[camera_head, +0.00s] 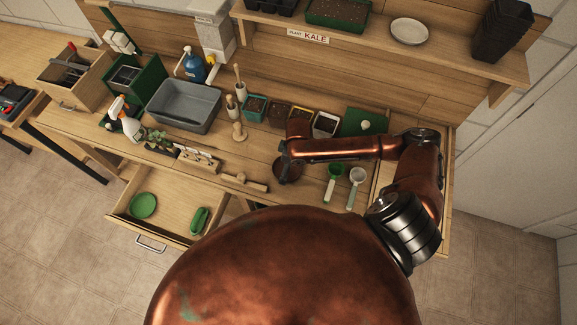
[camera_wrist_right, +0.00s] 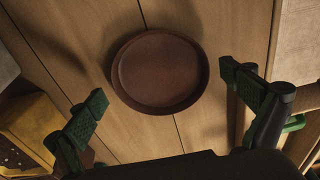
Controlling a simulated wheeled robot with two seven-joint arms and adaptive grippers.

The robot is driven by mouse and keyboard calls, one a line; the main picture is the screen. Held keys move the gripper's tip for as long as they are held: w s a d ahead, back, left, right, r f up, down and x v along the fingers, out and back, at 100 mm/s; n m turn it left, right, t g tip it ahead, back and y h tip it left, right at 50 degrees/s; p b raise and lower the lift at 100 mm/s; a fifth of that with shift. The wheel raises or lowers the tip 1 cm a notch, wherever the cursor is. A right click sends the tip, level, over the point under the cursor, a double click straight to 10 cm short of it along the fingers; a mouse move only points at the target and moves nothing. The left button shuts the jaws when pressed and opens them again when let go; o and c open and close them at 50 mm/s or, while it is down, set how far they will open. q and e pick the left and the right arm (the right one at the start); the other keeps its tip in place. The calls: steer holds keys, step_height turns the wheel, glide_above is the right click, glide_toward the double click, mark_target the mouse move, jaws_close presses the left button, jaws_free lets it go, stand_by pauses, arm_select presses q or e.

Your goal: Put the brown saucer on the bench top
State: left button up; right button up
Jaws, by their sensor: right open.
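The brown saucer (camera_wrist_right: 160,72) is a round, shallow, dark reddish-brown dish. In the right wrist view it appears to lie flat on the bare wooden planks of the bench top (camera_wrist_right: 225,30). In the head view the saucer (camera_head: 285,172) shows partly, just below the end of my right arm, which hides some of it. My right gripper (camera_wrist_right: 165,88) is open, with one dark green fingertip on either side of the saucer's near part. The fingers are apart from the saucer, and nothing is between them. My left gripper is not in view.
Small pots with soil (camera_head: 278,115) stand behind the saucer. A green scoop (camera_head: 335,172) and a white scoop (camera_head: 356,175) lie to its right. A wooden tool (camera_head: 245,183) lies to its left. The drawer (camera_head: 165,215) is open at the front left. A grey tub (camera_head: 184,105) stands further back.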

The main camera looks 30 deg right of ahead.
mark_target(292, 171)
step_height(292, 171, up, 12)
steer(key=s+d, duration=0.1)
steer(key=shift+s+f, duration=0.1)
stand_by(0.4)
